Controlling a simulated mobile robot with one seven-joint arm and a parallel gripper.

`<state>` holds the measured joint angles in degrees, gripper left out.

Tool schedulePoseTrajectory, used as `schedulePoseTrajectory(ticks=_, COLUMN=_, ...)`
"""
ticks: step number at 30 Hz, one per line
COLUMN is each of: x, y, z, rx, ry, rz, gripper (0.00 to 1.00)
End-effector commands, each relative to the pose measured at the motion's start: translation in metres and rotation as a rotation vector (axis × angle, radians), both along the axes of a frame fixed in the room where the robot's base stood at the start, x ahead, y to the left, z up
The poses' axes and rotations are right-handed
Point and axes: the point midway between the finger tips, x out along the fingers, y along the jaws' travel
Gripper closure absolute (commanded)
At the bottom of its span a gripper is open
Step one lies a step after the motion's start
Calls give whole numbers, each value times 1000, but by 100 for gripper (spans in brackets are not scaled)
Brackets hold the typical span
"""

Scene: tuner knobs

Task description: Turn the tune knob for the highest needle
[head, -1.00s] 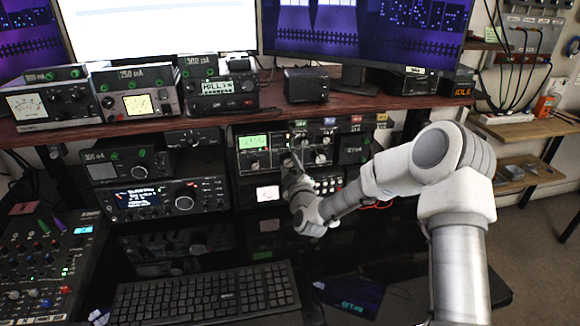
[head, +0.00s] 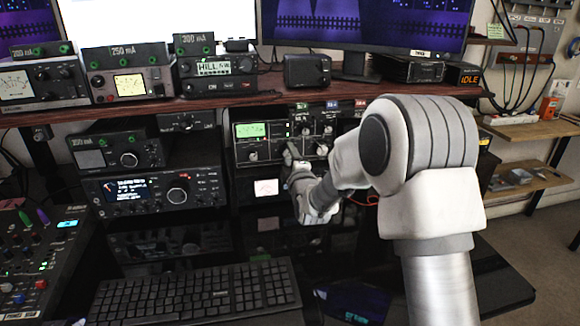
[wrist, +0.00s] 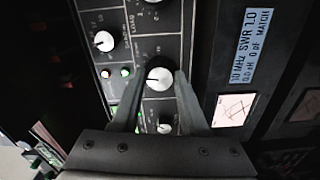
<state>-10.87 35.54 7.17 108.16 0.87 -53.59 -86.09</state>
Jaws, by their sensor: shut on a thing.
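The tuner panel with a green lit display (head: 250,130) and several knobs stands under the wooden shelf in the head view. My gripper (head: 290,150) is at the front of this panel, partly hidden by my wrist and arm. In the wrist view my gripper (wrist: 158,85) has its two fingers on either side of a round white-faced knob (wrist: 158,78), shut on it. The knob's label cannot be read. Another white-faced knob (wrist: 104,41) lies up and left of it, and a smaller one (wrist: 165,124) shows between the fingers. I cannot make out a needle on the green display.
A lit screen reading SWR 1.0 and MATCH (wrist: 250,45) and a pale meter (wrist: 235,108) lie right of the fingers in the wrist view. A radio (head: 155,190) stands left of the panel. A keyboard (head: 195,295) lies in front on the dark desk.

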Motion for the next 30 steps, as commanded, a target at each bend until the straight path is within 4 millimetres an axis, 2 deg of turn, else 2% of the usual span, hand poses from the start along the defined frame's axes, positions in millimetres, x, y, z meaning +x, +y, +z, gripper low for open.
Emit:
schedulePoseTrajectory(ticks=9, x=0, y=0, z=0, rx=-97, ry=-29, rz=-1, gripper=100)
schedulePoseTrajectory(ticks=23, x=0, y=-1, z=1, rx=-109, ry=-32, rz=-1, gripper=100)
schedulePoseTrajectory(ticks=24, x=0, y=-1, z=1, rx=-109, ry=-32, rz=-1, gripper=51)
schedulePoseTrajectory(ticks=28, x=0, y=-1, z=1, rx=-108, ry=-32, rz=-1, gripper=27)
schedulePoseTrajectory(ticks=30, x=0, y=-1, z=1, rx=-109, ry=-31, rz=-1, gripper=26)
